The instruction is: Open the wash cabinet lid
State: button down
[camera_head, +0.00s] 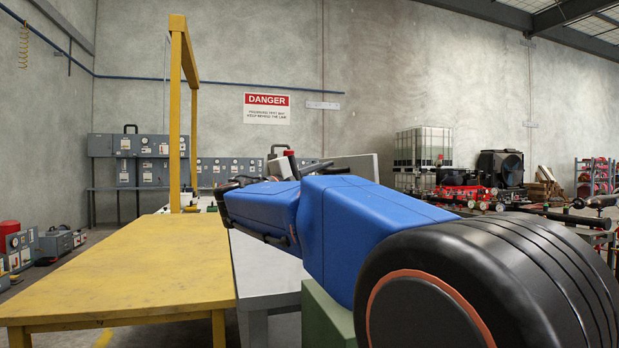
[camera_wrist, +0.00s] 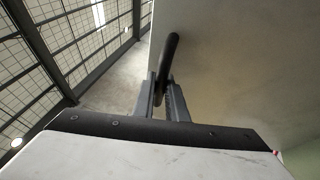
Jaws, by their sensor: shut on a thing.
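In the wrist view my gripper (camera_wrist: 162,90) has its two grey fingers closed on a black bar handle (camera_wrist: 170,58). The handle stands at the edge of a broad, pale grey-beige panel (camera_wrist: 245,65), which looks like the wash cabinet lid and fills the right of that view. In the head view a pale panel (camera_head: 358,164) stands up at a slant behind my blue arm, probably the same lid. My arm hides most of the cabinet; a green box side (camera_head: 325,316) shows below it. The lid's hinge and exact angle cannot be seen.
A yellow table (camera_head: 125,268) with a tall yellow frame (camera_head: 176,110) stands at the left. A grey-white bench top (camera_head: 262,268) lies between it and my arm. Grey gauge boxes (camera_head: 150,160) line the back wall. A white caged tank (camera_head: 423,155) stands further right.

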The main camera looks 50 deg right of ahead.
jog(key=shift+s+d+r+y, duration=0.1)
jog(key=shift+s+d+y, duration=0.15)
jog(key=shift+d, duration=0.25)
jog(key=shift+s+d+r+y, duration=0.15)
jog(key=shift+s+d, duration=0.15)
jog(key=shift+d, duration=0.15)
jog(key=shift+f, duration=0.1)
jog(key=c, duration=1.8)
grip_release()
jog(key=shift+o, duration=0.2)
jog(key=shift+a, duration=0.1)
jog(key=v, duration=1.7)
